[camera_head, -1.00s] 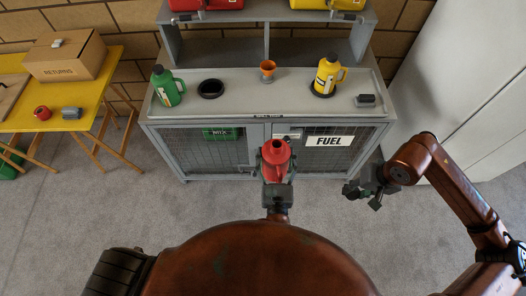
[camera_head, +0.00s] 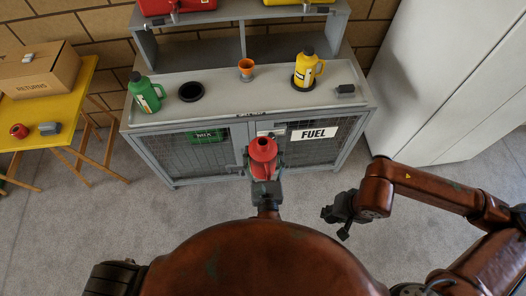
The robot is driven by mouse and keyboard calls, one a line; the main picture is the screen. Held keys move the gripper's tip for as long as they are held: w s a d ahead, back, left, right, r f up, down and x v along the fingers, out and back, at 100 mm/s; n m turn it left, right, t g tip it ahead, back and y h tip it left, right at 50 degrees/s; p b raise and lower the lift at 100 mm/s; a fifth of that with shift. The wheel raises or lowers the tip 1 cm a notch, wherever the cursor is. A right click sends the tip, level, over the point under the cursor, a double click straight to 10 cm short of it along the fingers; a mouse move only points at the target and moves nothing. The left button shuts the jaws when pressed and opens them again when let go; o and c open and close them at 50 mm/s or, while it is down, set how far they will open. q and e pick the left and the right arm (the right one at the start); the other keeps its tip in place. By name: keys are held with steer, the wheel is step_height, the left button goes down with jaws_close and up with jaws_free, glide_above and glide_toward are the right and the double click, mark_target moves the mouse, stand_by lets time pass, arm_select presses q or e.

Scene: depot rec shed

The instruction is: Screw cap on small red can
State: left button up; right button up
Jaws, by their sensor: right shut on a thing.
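The small red can (camera_head: 263,167) stands about upright in front of the cabinet, with its round open mouth facing up toward me. My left gripper (camera_head: 265,187) is shut on the can from the near side; its arm is mostly hidden under my body. My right gripper (camera_head: 336,214) is to the right of the can and nearer to me, apart from it. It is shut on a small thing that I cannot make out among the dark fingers. I cannot tell for sure where the can's cap is.
The grey cabinet (camera_head: 225,112) holds a green jug (camera_head: 146,95), a black ring (camera_head: 191,92), an orange cup (camera_head: 246,68), a yellow jug (camera_head: 307,70) and a grey block (camera_head: 345,91). A yellow table (camera_head: 75,98) bears a box (camera_head: 40,75) and a red round thing (camera_head: 19,131). Carpet is clear between.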

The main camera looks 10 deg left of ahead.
steer(key=shift+s+a+f+m, duration=0.15)
steer(key=shift+s+m, duration=0.35)
steer(key=shift+s, duration=0.05)
steer(key=shift+s+a+f+m, duration=0.15)
steer(key=shift+s+m, duration=0.35)
steer(key=shift+a+f+m+h, duration=0.1)
steer(key=shift+m+h, duration=0.2)
steer(key=shift+m, duration=0.4)
steer(key=shift+w+a+f+m, duration=0.15)
steer(key=shift+w+a+m, duration=0.1)
steer(key=shift+w+m, duration=0.5)
steer(key=w+a+r+m, duration=0.25)
steer(key=w+a, duration=0.35)
steer(key=w, duration=0.5)
steer(key=w+a+r+m, duration=0.1)
steer(key=w+a+r, duration=0.3)
steer(key=w+a, duration=0.45)
steer(key=w+a+r+n, duration=0.1)
steer(key=w+a+r, duration=0.7)
steer(key=s+r+n+g, duration=0.1)
steer(key=s+r+n, duration=0.6)
steer(key=n, duration=0.8)
steer(key=s+a, duration=0.1)
steer(key=s, duration=0.1)
steer(key=shift+s+r+h, duration=0.3)
steer(key=shift+r+h, duration=0.1)
